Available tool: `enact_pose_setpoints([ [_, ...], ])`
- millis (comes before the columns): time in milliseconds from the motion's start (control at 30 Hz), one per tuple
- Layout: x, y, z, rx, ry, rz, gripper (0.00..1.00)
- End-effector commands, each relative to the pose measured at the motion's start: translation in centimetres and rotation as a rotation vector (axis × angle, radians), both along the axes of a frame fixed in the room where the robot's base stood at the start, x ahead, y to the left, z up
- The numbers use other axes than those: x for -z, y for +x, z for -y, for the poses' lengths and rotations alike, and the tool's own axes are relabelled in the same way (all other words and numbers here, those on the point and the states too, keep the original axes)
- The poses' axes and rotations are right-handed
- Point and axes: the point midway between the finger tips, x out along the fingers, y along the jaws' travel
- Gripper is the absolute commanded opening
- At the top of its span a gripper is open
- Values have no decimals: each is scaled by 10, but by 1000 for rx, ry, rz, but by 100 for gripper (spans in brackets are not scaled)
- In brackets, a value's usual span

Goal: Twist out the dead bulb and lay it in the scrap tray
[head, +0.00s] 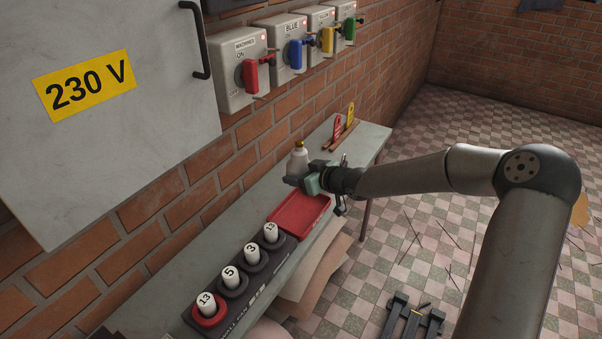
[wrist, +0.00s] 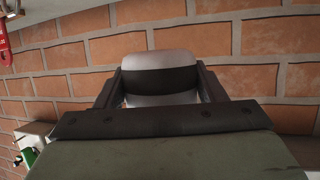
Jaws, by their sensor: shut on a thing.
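My gripper (head: 297,174) is shut on a pale bulb (head: 299,159) with a brass-coloured cap pointing up. It holds the bulb roughly upright by its lower part, near the far end of the red tray (head: 318,217). How high it is above the bench I cannot tell. In the wrist view the bulb (wrist: 160,64) is clamped between the dark fingers and shows a broad black band around it. The red tray lies on the bench, and its visible floor looks empty.
A black holder (head: 262,286) with numbered white fuses stands nearer on the narrow bench (head: 205,263). Switch boxes (head: 240,65) with coloured handles and a 230 V cabinet (head: 100,150) line the brick wall.

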Motion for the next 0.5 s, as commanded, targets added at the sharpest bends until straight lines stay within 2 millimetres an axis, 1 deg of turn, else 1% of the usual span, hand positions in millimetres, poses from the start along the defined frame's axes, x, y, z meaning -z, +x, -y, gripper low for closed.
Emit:
enact_pose_setpoints([
  [500,48,0,0,1,0,0,45],
])
